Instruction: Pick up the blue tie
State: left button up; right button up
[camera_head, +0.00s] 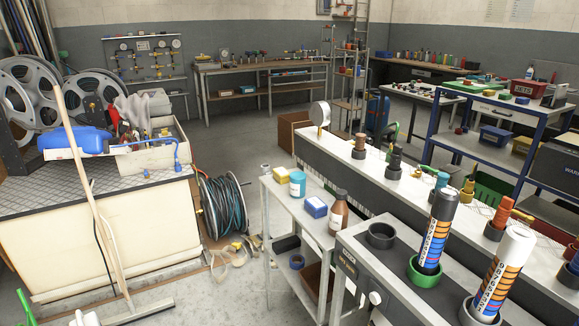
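I cannot make out a blue tie for certain in the head view. A dark blue roll (297,261) lies on the cart's lower shelf. Neither of my grippers is in view.
The grey cart (283,206) and a long bench (365,183) with bottles in holders fill the right foreground. A hose reel (223,206) stands on the floor left of the cart. A wooden pole (91,190) leans at the left bench. Floor is open behind.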

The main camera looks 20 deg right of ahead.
aim_at(296, 257)
jog(key=i+j+z, duration=0.15)
jog(key=i+z, duration=0.25)
jog(key=i, duration=0.15)
jog(key=i+j+z, duration=0.35)
jog(key=i, duration=0.15)
jog(key=i+j+z, duration=0.4)
jog(key=i+l, duration=0.05)
jog(key=i, duration=0.05)
